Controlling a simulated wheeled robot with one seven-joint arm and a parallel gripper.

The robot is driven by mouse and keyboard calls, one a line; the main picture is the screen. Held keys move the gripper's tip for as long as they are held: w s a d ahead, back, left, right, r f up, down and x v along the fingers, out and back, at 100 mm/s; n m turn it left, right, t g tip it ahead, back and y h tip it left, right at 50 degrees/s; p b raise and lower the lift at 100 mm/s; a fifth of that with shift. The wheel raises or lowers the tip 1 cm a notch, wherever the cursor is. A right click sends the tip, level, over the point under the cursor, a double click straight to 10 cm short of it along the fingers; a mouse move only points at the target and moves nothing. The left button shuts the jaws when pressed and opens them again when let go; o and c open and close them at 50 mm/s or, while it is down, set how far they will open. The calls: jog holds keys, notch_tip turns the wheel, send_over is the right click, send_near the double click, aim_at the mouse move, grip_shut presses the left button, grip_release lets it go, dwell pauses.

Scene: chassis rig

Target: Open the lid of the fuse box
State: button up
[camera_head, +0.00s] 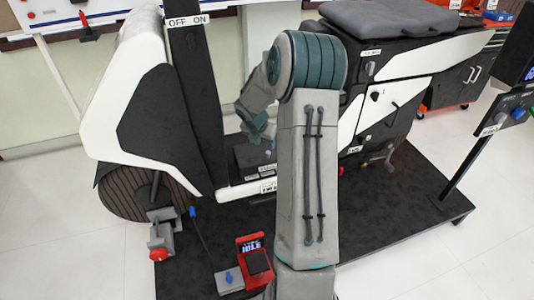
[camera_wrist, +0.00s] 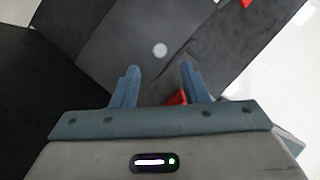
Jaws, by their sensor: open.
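A dark box (camera_head: 246,160) with small labels along its front sits low on the rig, behind my arm in the head view; it looks like the fuse box, though its label is too small to read. In the wrist view, a flat dark grey panel (camera_wrist: 125,40), likely its lid, lies ahead of the fingers, with a pale round spot on it. My gripper (camera_wrist: 159,70) is open, its two blue fingers apart and nothing between them. I cannot tell whether the fingertips touch the panel. In the head view my arm hides the fingers and part of the box.
A black post (camera_head: 197,100) with an OFF/ON sign stands left of the box, beside a white and black seat-like shell (camera_head: 115,110). A cabinet-like unit (camera_head: 400,70) stands at right. A red device (camera_head: 253,256) with a display is at the front. A small red part (camera_wrist: 177,98) shows beside the right finger.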

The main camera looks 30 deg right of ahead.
aim_at(268, 152)
jog(key=b+x, duration=0.1)
jog(key=x, duration=0.5)
jog(key=shift+d+f+b, duration=0.1)
jog(key=shift+f+b, duration=0.2)
jog(key=shift+f, duration=0.1)
grip_shut()
